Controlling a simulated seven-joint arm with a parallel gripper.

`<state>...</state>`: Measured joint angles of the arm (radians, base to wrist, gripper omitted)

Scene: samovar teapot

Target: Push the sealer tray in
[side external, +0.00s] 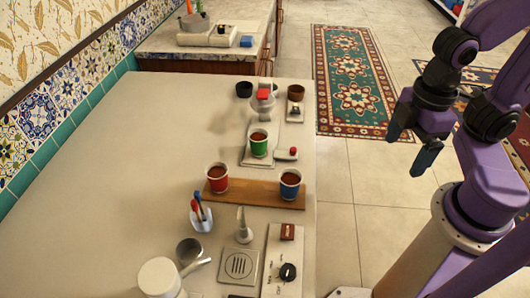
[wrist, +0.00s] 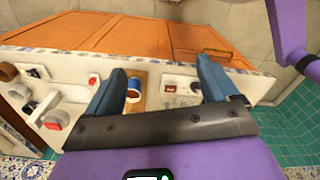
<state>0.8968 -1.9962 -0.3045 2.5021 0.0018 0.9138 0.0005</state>
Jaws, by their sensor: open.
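The sealer appears to be the pale device with a red top (side external: 263,95) near the counter's right edge. A flat grey tray (side external: 246,157) extends from it towards the camera, with a green cup (side external: 259,146) of brown liquid standing on it. I take this to be the sealer tray. Beside it on the right is a pale lever with a red knob (side external: 293,151). My gripper (side external: 410,140) is open and empty in the air right of the counter, apart from the tray. In the wrist view its two blue fingers (wrist: 160,65) are spread, and a red knob (wrist: 92,81) shows left of them.
A red cup (side external: 217,178) and a blue cup (side external: 290,184) stand on a wooden board (side external: 252,195) nearer the camera. A dark cup (side external: 243,89) and a brown bowl (side external: 296,92) stand behind. A switch panel (side external: 271,274) lies in front. The counter's left side is clear.

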